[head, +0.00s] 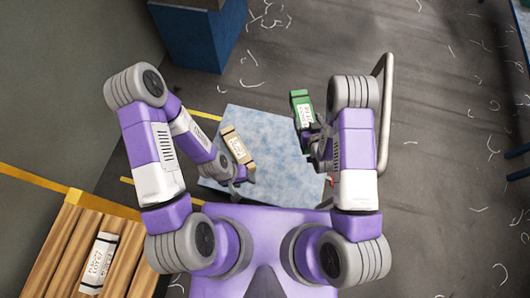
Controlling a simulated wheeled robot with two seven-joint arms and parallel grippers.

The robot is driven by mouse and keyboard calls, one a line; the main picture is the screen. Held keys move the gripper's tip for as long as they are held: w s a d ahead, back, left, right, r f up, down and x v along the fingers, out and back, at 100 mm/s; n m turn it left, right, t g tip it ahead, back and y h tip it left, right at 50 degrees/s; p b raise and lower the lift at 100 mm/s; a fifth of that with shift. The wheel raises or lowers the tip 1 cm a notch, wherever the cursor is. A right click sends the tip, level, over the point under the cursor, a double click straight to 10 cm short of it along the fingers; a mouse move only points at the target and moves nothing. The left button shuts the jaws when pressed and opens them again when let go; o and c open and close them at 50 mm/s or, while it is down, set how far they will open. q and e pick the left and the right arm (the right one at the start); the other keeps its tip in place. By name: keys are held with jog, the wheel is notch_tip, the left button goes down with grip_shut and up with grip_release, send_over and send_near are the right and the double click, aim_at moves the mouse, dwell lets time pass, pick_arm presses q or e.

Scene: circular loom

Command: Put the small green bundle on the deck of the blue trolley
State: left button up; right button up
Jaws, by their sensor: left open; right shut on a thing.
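The small green bundle (302,110) with a white label is held in my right gripper (309,131), which is shut on it. It shows above the far right part of the trolley's pale blue deck (270,125). The gap between bundle and deck is hard to judge. The trolley's grey handle (387,100) rises on the right, beside my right arm. My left gripper (243,171) is open over the deck's left part, close to a tan bundle (238,146) with a white label. I cannot tell whether the tan bundle touches the deck or the fingers.
A wooden slatted pallet (60,245) at lower left bears a white bundle (99,263). A dark blue box (200,38) stands at the top with a tan item (196,3) on it. Pale scraps litter the dark floor. The deck's middle is clear.

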jog(key=s+a+f+n+g+y+b, duration=0.15)
jog(key=a+f, duration=0.35)
jog(key=f, duration=0.5)
jog(key=a+f+n+y+b, duration=0.1)
jog(key=a+f+n+y, duration=0.15)
jog(key=a+f, duration=0.55)
jog(key=b, duration=0.5)
send_over(275, 159)
jog(key=shift+g, duration=0.25)
jog(key=shift+s+f, duration=0.1)
jog(key=shift+f, duration=6)
jog(key=shift+r, duration=0.15)
jog(key=o, duration=1.3)
jog(key=shift+o, duration=0.2)
